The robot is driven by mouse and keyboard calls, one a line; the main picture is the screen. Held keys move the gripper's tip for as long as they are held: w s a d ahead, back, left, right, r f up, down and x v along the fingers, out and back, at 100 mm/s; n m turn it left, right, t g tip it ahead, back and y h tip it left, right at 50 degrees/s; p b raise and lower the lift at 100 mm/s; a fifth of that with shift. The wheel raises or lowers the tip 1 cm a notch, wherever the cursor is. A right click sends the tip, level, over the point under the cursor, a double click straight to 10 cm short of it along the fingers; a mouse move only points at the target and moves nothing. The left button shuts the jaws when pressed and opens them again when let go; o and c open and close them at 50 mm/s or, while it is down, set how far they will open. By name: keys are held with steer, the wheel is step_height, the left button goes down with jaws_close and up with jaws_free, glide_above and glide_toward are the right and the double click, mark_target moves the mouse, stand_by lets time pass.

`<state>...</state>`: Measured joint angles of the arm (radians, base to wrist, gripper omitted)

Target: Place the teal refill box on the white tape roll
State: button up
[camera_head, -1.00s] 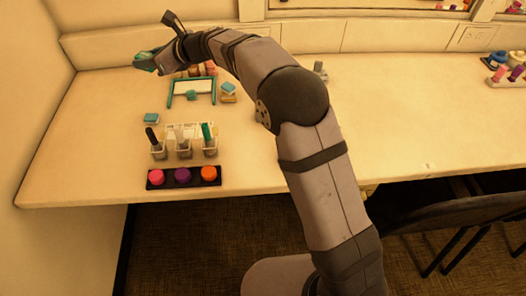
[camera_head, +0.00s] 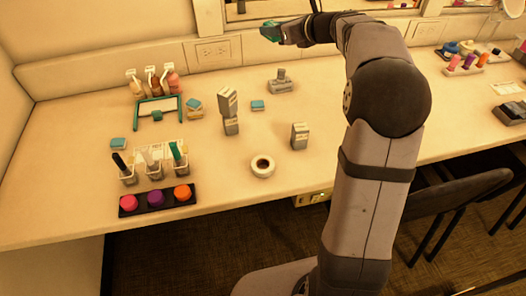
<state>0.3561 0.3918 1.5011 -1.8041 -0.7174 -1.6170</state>
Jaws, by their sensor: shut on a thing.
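The white tape roll (camera_head: 262,172) lies flat on the table near its front edge, right of the black tray of round pots. Nothing sits on top of it. My gripper (camera_head: 283,34) is raised at the top of the view, near the back wall, and is shut on the teal refill box (camera_head: 270,33). The box is up in the air, well apart from the tape roll. The fingers are small and partly merge with the box.
Grey boxes stand near the roll: one pair stacked (camera_head: 229,110) behind it, one (camera_head: 300,136) at its right. A small blue block (camera_head: 257,105) lies behind. Marker cups (camera_head: 154,171) and the pot tray (camera_head: 157,199) stand left. Bare table surrounds the roll.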

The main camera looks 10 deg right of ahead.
steer(key=s+d+f, duration=0.1)
steer(key=s+d, duration=0.4)
steer(key=d, duration=0.1)
steer(key=n+g+y, duration=0.7)
steer(key=n+g, duration=0.1)
steer(key=n, duration=0.1)
glide_above(265, 164)
step_height(265, 164, down, 8)
steer(key=shift+t, duration=0.3)
steer(key=shift+f, duration=5.25)
steer(key=shift+f+b, duration=0.15)
steer(key=shift+b, duration=0.2)
steer(key=o, duration=1)
